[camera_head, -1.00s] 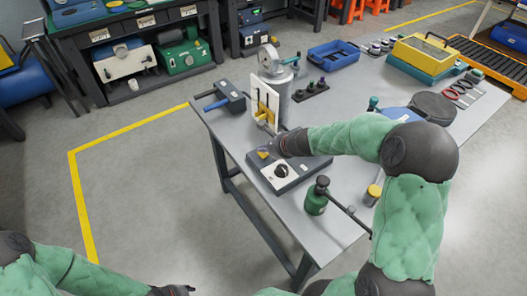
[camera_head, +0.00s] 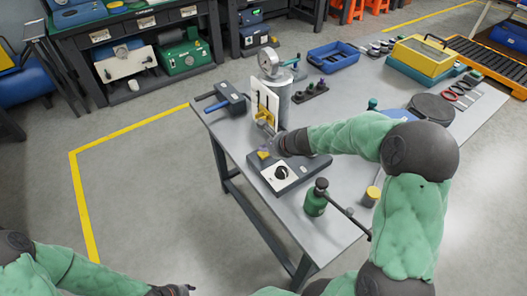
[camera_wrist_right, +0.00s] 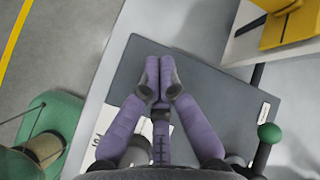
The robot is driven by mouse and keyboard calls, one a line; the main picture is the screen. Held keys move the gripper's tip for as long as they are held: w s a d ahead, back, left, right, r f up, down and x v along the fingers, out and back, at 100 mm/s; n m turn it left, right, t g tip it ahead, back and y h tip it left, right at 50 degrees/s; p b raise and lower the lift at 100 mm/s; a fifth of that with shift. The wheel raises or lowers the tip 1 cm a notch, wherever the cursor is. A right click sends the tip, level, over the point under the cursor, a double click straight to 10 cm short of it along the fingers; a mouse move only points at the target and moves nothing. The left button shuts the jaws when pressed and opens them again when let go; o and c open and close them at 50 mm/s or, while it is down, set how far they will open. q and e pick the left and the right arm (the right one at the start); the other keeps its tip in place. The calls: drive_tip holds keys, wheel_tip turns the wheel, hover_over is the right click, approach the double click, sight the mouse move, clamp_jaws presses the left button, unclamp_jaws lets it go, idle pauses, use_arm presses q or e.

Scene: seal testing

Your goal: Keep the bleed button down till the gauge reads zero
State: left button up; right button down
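A dark grey box (camera_head: 307,166) with a white plate and black knob (camera_head: 282,172) sits on the table's near left part. My right gripper (camera_head: 270,152) is over its far left part. In the right wrist view its purple fingers (camera_wrist_right: 159,62) are together, tips over the dark box top (camera_wrist_right: 215,105). A small yellow patch shows at the fingertips in the head view; the bleed button itself is not clearly visible and contact cannot be told. The round gauge (camera_head: 269,58) stands on a grey cylinder (camera_head: 277,97); its needle is too small to read. My left gripper (camera_head: 176,290) is at the bottom edge.
A white board with a yellow clamp (camera_head: 264,112) stands just behind the box. A green bottle-like tool (camera_head: 316,200) with a dark lever is near the front edge. A blue tray (camera_head: 333,56) and yellow case (camera_head: 422,56) are farther back. The floor left of the table is clear.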

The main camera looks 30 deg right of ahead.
sight(265, 155)
drive_tip(key=shift+r, duration=0.2)
wheel_tip(265, 155, up, 5)
drive_tip(key=p, duration=0.4)
drive_tip(key=shift+p, duration=0.35)
drive_tip(key=shift+f, duration=0.1)
idle(0.4)
